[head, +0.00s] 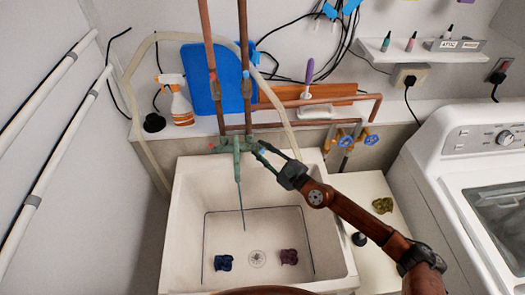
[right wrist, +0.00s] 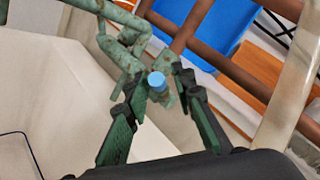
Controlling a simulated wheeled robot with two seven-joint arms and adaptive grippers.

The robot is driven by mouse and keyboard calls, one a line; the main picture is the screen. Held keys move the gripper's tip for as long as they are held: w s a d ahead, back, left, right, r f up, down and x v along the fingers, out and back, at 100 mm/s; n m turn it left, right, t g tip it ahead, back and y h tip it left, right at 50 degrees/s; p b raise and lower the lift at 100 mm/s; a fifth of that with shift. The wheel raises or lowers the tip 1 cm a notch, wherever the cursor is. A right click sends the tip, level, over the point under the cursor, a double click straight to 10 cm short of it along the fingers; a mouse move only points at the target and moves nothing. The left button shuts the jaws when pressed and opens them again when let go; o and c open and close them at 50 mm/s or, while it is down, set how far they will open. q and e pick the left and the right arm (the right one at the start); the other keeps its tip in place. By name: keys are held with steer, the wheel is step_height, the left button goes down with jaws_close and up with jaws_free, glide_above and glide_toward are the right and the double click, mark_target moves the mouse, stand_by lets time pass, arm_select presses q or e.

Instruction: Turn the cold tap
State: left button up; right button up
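The cold tap (right wrist: 157,80) has a blue cap and sits on the right side of the green, worn faucet (head: 237,145) at the back of the sink. My right gripper (head: 264,150) reaches it from the right. In the right wrist view the gripper's two fingers (right wrist: 160,102) are spread, one on each side of the tap. The gripper is open around it; I cannot tell if either finger touches. A thin dark line runs down from the spout toward the basin; I cannot tell if it is water. My left gripper is not in view.
Copper pipes (head: 245,60) rise behind the faucet. Blue valve wheels (head: 345,140) are at the right. A spray bottle (head: 178,101) stands left; a washing machine (head: 480,150) is right.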

steer(key=shift+s, duration=0.1)
steer(key=v, duration=1.2)
